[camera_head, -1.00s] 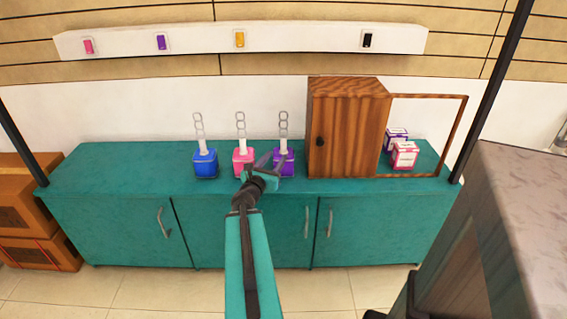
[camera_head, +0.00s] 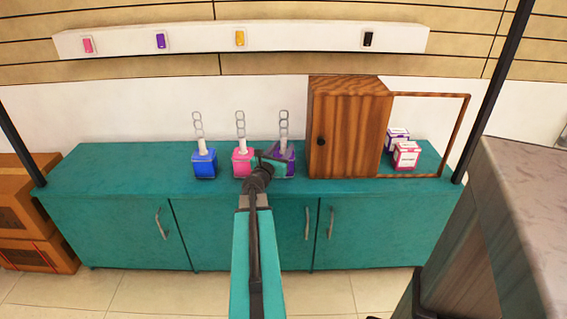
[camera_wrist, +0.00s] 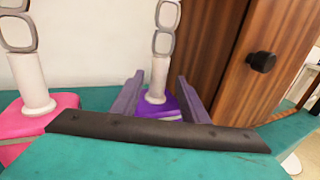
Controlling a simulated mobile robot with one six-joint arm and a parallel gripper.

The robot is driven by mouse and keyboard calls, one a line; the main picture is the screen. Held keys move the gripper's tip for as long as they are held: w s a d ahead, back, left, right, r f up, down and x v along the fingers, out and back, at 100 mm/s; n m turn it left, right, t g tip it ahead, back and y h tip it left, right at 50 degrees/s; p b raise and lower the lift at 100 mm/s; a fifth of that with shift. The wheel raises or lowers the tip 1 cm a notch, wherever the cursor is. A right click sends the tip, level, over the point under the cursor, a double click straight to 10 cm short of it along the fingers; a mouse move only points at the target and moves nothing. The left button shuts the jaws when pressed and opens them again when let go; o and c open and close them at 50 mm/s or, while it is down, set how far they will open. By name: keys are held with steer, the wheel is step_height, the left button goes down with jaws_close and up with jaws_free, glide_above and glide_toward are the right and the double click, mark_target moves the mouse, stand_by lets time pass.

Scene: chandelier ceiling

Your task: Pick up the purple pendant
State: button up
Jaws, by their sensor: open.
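The purple pendant (camera_head: 289,155) stands upright on the teal counter (camera_head: 120,165), with a white stem and a chain of grey links above its purple cube. In the wrist view the purple pendant (camera_wrist: 157,100) shows between the two fingers of my open gripper (camera_wrist: 158,90). The lower part of its cube is hidden behind the dark bar of my gripper. In the head view my gripper (camera_head: 275,160) is in front of the pendant and partly covers it. I cannot tell whether the fingers touch it.
A pink pendant (camera_head: 241,166) stands close on the left, and a blue pendant (camera_head: 204,163) stands beyond it. A wooden cabinet (camera_head: 346,140) with a dark knob is close on the right. Two small boxes (camera_head: 405,155) sit in its open side.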

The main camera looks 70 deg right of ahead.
steer(key=shift+d, duration=0.6)
steer(key=shift+d, duration=0.1)
steer(key=shift+d, duration=2.5)
jaws_close()
